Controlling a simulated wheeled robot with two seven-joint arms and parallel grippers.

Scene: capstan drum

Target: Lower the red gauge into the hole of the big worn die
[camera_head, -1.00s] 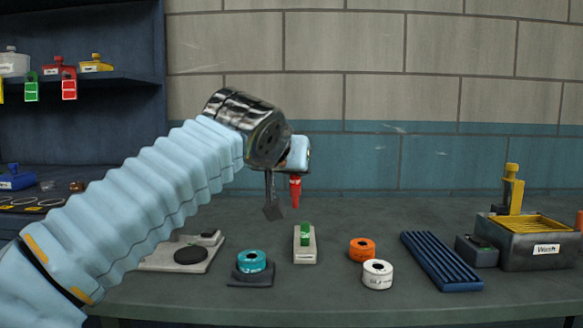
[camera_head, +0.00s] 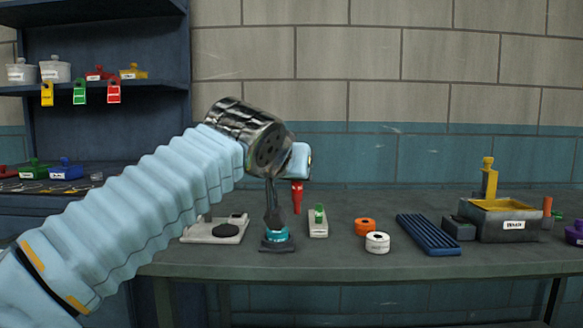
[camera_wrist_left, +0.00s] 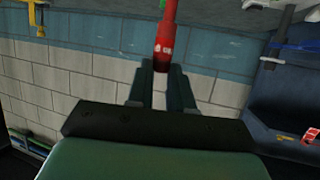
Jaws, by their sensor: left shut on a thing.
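My left gripper (camera_head: 297,181) is shut on the red gauge (camera_head: 297,198), which hangs upright below it, above the bench. In the left wrist view the red gauge (camera_wrist_left: 165,38) sits between the two dark fingers of the gripper (camera_wrist_left: 163,68). Three ring-shaped dies are on the bench: a teal one (camera_head: 277,234) on a dark square base, an orange one (camera_head: 365,226) and a white one (camera_head: 377,242). I cannot tell which is the big worn die. The gauge is apart from all three. A dark part below my wrist partly hides the teal die. My right gripper is not in view.
A pale plate with a black disc (camera_head: 214,230) lies left of the teal die. A pale block with a green knob (camera_head: 318,222) stands between the teal and orange dies. A ribbed blue rack (camera_head: 428,235) and a labelled grey box (camera_head: 507,228) are at right.

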